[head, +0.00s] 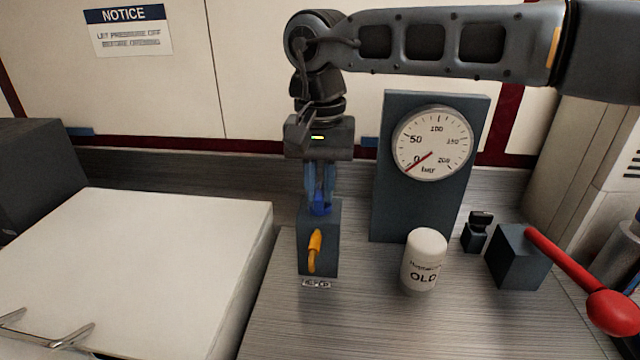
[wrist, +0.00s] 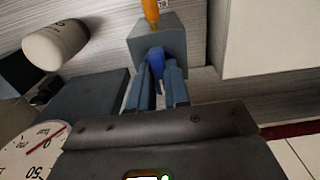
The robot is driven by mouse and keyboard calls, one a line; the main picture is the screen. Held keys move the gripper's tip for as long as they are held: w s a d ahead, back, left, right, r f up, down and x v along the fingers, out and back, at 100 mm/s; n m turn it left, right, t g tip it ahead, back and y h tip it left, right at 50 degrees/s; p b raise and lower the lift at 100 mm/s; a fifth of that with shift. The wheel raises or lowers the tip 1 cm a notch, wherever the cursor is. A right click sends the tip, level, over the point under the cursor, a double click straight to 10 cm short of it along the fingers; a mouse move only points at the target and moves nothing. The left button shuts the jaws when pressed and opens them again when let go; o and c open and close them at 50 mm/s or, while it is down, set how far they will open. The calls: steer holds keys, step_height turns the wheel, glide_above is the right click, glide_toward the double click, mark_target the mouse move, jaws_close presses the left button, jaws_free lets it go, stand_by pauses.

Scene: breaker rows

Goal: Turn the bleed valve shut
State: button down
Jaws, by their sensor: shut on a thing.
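The bleed valve is a dark grey block (head: 319,240) with an orange spout (head: 314,250) on its front and a blue handle (head: 320,204) on top. A small label (head: 316,284) lies in front of it. My gripper (head: 320,198) points down over the block, its fingers shut on the blue handle. In the wrist view the blue handle (wrist: 156,62) sits between my two fingertips (wrist: 157,75), above the grey block (wrist: 172,42). The fingers hide part of the handle. The gauge (head: 433,143) stands behind to the right, its red needle near 0.
A white canister marked OLD (head: 424,262) stands right of the valve. Beyond it are a small dark clip-like part (head: 478,232) and a dark block (head: 517,257) with a red lever (head: 575,267). A large white-topped box (head: 130,265) fills the left. A notice (head: 128,30) hangs behind.

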mark_target(320, 190)
stand_by(0.3)
steer(key=c, duration=1.1)
jaws_free()
steer(key=shift+r+b, duration=0.3)
steer(key=shift+r, duration=3.6)
